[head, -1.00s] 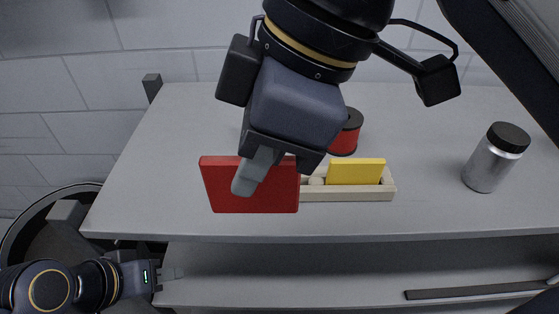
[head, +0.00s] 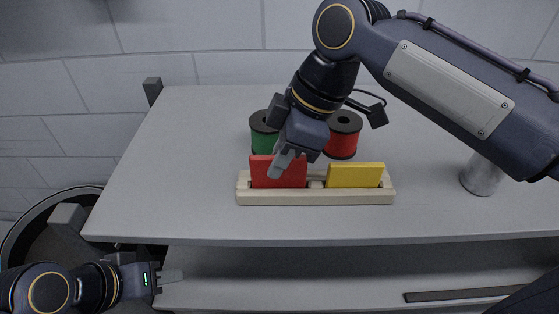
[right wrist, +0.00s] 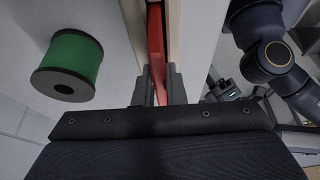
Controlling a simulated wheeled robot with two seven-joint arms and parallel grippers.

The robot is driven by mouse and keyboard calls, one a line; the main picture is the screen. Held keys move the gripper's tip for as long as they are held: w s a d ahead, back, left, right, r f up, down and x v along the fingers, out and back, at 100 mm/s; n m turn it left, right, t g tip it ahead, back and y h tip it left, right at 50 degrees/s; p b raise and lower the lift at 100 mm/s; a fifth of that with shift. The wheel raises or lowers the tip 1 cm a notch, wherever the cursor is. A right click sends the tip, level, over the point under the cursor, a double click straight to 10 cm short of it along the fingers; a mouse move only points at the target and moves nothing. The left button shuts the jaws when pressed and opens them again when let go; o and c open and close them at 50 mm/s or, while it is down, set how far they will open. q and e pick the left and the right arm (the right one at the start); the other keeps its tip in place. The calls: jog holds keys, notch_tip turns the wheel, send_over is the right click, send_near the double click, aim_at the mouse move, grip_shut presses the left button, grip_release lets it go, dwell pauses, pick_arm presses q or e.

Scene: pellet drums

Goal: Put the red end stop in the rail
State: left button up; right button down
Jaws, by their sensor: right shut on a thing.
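The red end stop (head: 262,172) is a flat red plate standing upright in the left part of the pale rail (head: 315,198). Its lower edge is hidden behind the rail's front wall, so I cannot tell how deep it sits. My right gripper (head: 283,165) is shut on the plate from above. In the right wrist view, the red plate (right wrist: 156,45) runs between the two fingers, along the rail. My left gripper (head: 170,276) is low at the left, in front of the table edge, far from the rail; its jaw opening cannot be made out.
A yellow plate (head: 355,176) stands in the rail's right part. A green spool (head: 262,137) and a red spool (head: 341,140) stand behind the rail. A silver can (head: 481,178) at the right is partly hidden by my right arm. The table's left side is clear.

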jog(key=shift+s+f, duration=0.1)
jog(key=shift+f, duration=0.55)
jog(key=shift+f, duration=0.2)
jog(key=c, duration=1.5)
grip_release()
jog(key=shift+r, duration=0.1)
jog(key=shift+r, duration=0.15)
jog(key=p+v, duration=0.1)
jog(key=v, duration=1.1)
